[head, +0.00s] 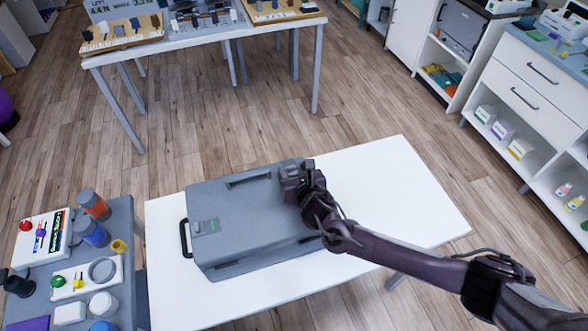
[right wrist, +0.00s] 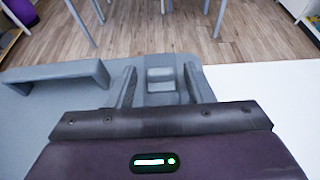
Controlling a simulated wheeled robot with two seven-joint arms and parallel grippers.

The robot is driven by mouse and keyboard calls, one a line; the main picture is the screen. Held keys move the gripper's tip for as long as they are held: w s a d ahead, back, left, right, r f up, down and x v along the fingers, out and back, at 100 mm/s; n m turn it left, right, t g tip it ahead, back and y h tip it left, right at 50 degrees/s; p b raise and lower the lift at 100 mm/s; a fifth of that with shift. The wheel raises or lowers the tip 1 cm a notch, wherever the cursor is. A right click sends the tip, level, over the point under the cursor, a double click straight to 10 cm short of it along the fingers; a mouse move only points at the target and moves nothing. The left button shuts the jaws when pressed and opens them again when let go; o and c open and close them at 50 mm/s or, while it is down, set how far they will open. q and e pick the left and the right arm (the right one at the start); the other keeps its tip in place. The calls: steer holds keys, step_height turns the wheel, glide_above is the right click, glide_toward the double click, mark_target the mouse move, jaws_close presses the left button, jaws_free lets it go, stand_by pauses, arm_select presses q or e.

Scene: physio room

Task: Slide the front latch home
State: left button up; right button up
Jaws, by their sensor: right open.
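A grey case (head: 240,222) lies closed on a white table. A raised grey latch block (right wrist: 161,78) shows on the case near its edge in the right wrist view. My right gripper (right wrist: 160,88) is open, with one finger on each side of this block; I cannot tell whether they touch it. In the head view my right gripper (head: 290,180) is over the case's far right corner and hides most of that spot. My left gripper is not in view.
The case has a bar handle (head: 249,178) on top, also left of the gripper in the wrist view (right wrist: 60,76), and a dark side handle (head: 184,238). The white table (head: 395,185) is clear on the right. A grey side table (head: 122,215) with bottles stands left.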

mark_target(291, 163)
steer(key=shift+c, duration=0.2)
jaws_close()
steer(key=shift+w+a+f+b, duration=0.1)
steer(key=shift+w+a+b, duration=0.05)
steer(key=shift+w+b, duration=0.4)
steer(key=shift+w+a+b, duration=0.15)
steer(key=shift+w+b, duration=0.25)
steer(key=shift+w, duration=0.1)
steer(key=shift+w+a, duration=0.1)
steer(key=shift+w, duration=0.25)
steer(key=shift+o, duration=0.2)
jaws_free()
steer(key=shift+s, duration=0.1)
